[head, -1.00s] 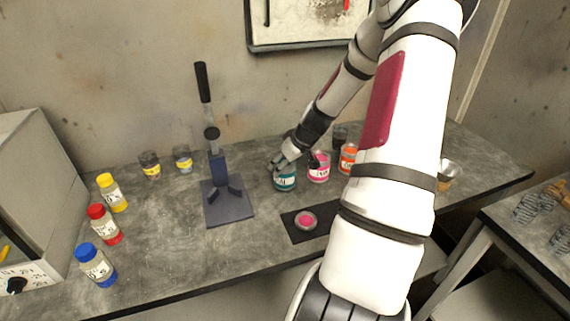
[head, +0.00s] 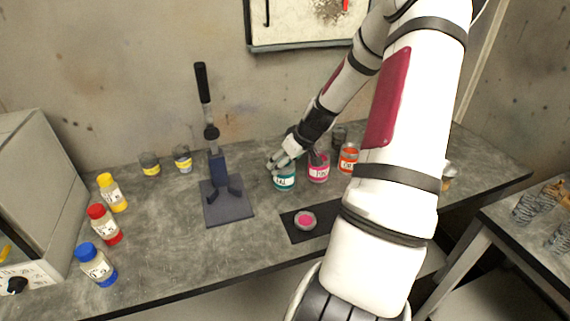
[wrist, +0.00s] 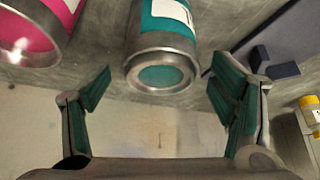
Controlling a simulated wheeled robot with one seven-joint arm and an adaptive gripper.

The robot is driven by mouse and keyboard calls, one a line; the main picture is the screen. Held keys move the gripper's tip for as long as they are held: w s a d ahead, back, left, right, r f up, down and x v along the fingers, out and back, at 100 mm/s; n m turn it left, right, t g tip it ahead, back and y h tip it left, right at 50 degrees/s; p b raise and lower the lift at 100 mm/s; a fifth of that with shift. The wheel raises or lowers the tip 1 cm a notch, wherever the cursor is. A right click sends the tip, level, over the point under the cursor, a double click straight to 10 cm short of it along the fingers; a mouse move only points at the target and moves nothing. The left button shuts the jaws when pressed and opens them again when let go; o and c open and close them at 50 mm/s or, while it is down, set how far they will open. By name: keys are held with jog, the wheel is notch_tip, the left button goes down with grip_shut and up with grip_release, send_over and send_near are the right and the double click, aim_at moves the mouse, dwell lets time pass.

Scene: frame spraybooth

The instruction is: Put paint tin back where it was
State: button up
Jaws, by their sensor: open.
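A teal paint tin (head: 285,181) with a white label stands upright on the grey bench, left of a pink tin (head: 319,168) and an orange tin (head: 348,158). My gripper (head: 278,163) is just above and behind the teal tin. In the wrist view the teal tin (wrist: 163,52) shows ahead of the gap between my spread, empty fingers (wrist: 160,88), and I see no contact. The pink tin (wrist: 38,28) is at the upper left there. Which tin the task means is not marked.
A black mat (head: 291,231) near the bench front bears a round pink-topped item (head: 305,220). A lever press (head: 218,175) stands left of the tins. Yellow, red and blue bottles (head: 104,225) stand farther left.

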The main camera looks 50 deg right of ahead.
jog(key=d+p+v, duration=0.1)
jog(key=p+v, duration=0.1)
jog(key=v, duration=0.8)
jog(key=a+r+n+g, duration=0.1)
jog(key=a+r, duration=0.5)
jog(key=a, duration=0.5)
jog(key=a+r+n+g, duration=0.1)
jog(key=a+r, duration=0.5)
jog(key=a, duration=0.5)
jog(key=s+a+r, duration=0.4)
jog(key=s+a, duration=0.2)
jog(key=a, duration=0.2)
jog(key=s+a+r+t+y, duration=0.1)
jog(key=s+a+r, duration=0.3)
jog(key=s+a, duration=0.2)
jog(key=shift+s+a+t, duration=0.3)
jog(key=shift+s+a, duration=0.1)
jog(key=shift+a, duration=0.55)
